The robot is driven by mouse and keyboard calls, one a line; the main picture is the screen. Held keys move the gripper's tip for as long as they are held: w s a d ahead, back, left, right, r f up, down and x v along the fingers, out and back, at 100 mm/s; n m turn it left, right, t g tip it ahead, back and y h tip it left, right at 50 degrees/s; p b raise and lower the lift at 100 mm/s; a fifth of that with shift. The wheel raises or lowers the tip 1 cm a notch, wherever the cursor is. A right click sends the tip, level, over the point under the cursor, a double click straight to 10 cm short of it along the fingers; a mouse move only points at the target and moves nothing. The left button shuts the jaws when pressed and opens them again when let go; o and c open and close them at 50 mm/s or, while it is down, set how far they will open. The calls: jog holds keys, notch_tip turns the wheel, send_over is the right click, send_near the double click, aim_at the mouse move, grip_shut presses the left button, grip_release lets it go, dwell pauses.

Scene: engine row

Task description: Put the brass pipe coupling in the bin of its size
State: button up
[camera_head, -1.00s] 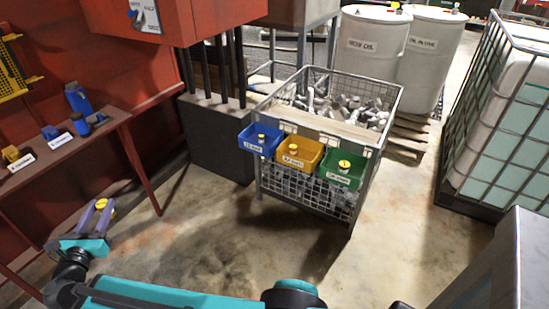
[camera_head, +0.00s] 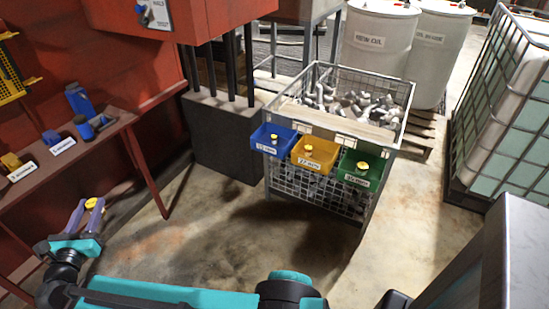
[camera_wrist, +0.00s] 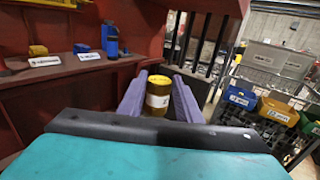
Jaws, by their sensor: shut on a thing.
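My gripper (camera_head: 85,213) is at the lower left, its purple fingers shut on the brass pipe coupling (camera_head: 92,204). In the wrist view the coupling (camera_wrist: 158,94) is a yellow-brass cylinder with a white label, too small to read, upright between the fingers. Three labelled bins hang on the front of a wire mesh cage: a blue bin (camera_head: 262,143), a yellow bin (camera_head: 301,158) and a green bin (camera_head: 348,178). Each holds a small brass piece. The blue label seems to read 15 mm and the yellow 22 mm; the green is unclear. My gripper is well left of the bins.
The mesh cage (camera_head: 340,212) holds grey metal fittings behind a wooden board. A red-brown shelf (camera_head: 60,165) with blue and yellow items stands at left. White drums (camera_head: 380,40) and a caged tank (camera_head: 510,120) stand at the back and right. The floor before the bins is clear.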

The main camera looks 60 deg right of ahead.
jog(key=shift+d, duration=0.2)
jog(key=s+d+f+m+g+h+b, duration=0.1)
jog(key=d+f+m+g+b, duration=0.15)
jog(key=d, duration=0.95)
jog(key=s+d+f+m+g+h+b, duration=0.1)
jog(key=d+f+g+b, duration=0.15)
jog(key=d, duration=0.95)
jog(key=s+d+f+m+g+h+b, duration=0.1)
jog(key=d+f+m+g+h+b, duration=0.2)
jog(key=d, duration=0.9)
jog(key=s+d+f+m+g+b, duration=0.2)
jog(key=s+d+f+g+b, duration=0.1)
jog(key=s+d, duration=0.9)
jog(key=s+d+f+m+g+y+b, duration=0.1)
jog(key=s+d+f+g+b, duration=0.3)
jog(key=s+d, duration=0.8)
jog(key=d+b, duration=0.2)
jog(key=d, duration=0.5)
jog(key=shift+s+d+f+m, duration=0.3)
jog(key=shift+d+m, duration=0.05)
jog(key=shift+d, duration=0.05)
jog(key=s+d, duration=0.3)
jog(key=d, duration=0.4)
jog(key=s+d+f, duration=0.1)
jog(key=s+d, duration=0.3)
jog(key=d, duration=0.3)
jog(key=shift+s+f+b, duration=0.25)
jog(key=shift+s+b, duration=0.05)
jog(key=shift+b, duration=0.05)
